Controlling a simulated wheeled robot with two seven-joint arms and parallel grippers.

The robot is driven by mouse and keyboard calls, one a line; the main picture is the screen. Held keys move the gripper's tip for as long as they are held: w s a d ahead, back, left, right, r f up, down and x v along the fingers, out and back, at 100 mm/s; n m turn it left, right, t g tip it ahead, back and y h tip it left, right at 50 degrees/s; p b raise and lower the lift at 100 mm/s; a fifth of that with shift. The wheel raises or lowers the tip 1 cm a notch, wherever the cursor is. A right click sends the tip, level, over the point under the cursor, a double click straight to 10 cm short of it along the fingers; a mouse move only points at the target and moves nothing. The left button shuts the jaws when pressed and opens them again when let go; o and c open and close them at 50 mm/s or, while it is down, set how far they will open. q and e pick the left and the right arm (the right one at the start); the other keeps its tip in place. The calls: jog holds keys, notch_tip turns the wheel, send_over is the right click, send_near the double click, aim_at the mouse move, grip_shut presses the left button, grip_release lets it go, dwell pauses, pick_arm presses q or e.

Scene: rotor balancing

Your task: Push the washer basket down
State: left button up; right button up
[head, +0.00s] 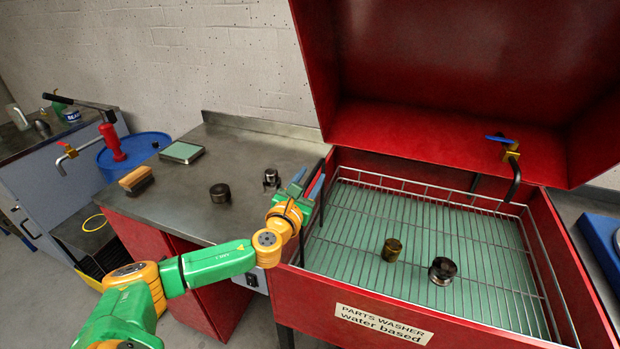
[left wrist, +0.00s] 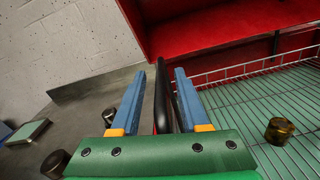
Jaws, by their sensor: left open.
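The wire washer basket (head: 470,225) sits inside the red parts washer (head: 320,300), over a green surface, with its rim near the level of the washer's walls. It holds a brass-coloured cylinder (head: 391,250) and a dark metal ring-like part (head: 442,271). My left gripper (head: 307,184) is open at the basket's left side, above the washer's left wall. In the left wrist view a black upright bar (left wrist: 162,95), seemingly the basket's handle, stands between its two blue fingers; I cannot tell whether they touch it. The basket rim (left wrist: 240,70) and brass cylinder (left wrist: 280,131) show there too.
The washer's red lid (head: 450,80) stands open behind. A tap with a blue lever (head: 510,155) hangs at the back right. The steel bench (head: 245,165) at left bears a brush (head: 136,180), a green-topped tray (head: 181,152) and dark metal parts (head: 220,193).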

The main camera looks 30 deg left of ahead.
pick_arm(q)
grip_shut()
dwell(1.3)
